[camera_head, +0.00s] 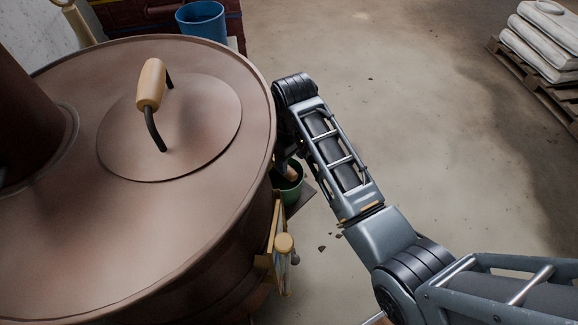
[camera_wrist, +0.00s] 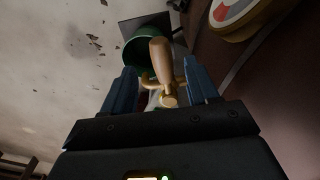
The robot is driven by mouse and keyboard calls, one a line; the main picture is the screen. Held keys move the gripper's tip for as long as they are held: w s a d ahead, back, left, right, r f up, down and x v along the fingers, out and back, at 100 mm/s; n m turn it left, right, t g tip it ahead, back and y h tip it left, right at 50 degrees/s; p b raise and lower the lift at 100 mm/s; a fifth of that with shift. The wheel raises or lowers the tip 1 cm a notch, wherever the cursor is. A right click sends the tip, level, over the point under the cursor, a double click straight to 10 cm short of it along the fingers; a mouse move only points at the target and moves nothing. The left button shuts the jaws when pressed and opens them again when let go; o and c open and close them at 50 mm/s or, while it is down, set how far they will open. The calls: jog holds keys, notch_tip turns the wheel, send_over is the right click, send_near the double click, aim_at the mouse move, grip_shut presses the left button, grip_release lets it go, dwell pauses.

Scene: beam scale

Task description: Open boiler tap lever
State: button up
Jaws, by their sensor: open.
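The boiler (camera_head: 190,230) is a large brown drum filling the left of the head view. In the wrist view its brass tap (camera_wrist: 169,99) shows with a wooden lever handle (camera_wrist: 160,52). My gripper (camera_wrist: 158,70) is open, its two blue fingers on either side of the tap and lever. I cannot tell whether a finger touches them. A green bucket (camera_wrist: 135,55) is seen beyond the lever; it also shows beside the boiler in the head view (camera_head: 288,190), with what looks like the wooden handle over it. My gripper is mostly hidden there.
A round gauge (camera_wrist: 235,12) is on the boiler wall close to the right finger. A blue bucket (camera_head: 202,20) stands behind. Sacks on a pallet (camera_head: 545,40) stand far right; open floor lies between.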

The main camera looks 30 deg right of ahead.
aim_at(289, 170)
jog(key=shift+w+a+r, duration=0.1)
jog(key=shift+w+r, duration=0.3)
jog(key=shift+r, duration=0.2)
notch_tip(289, 170, down, 8)
jog(key=shift+r, duration=0.2)
grip_shut()
dwell(0.4)
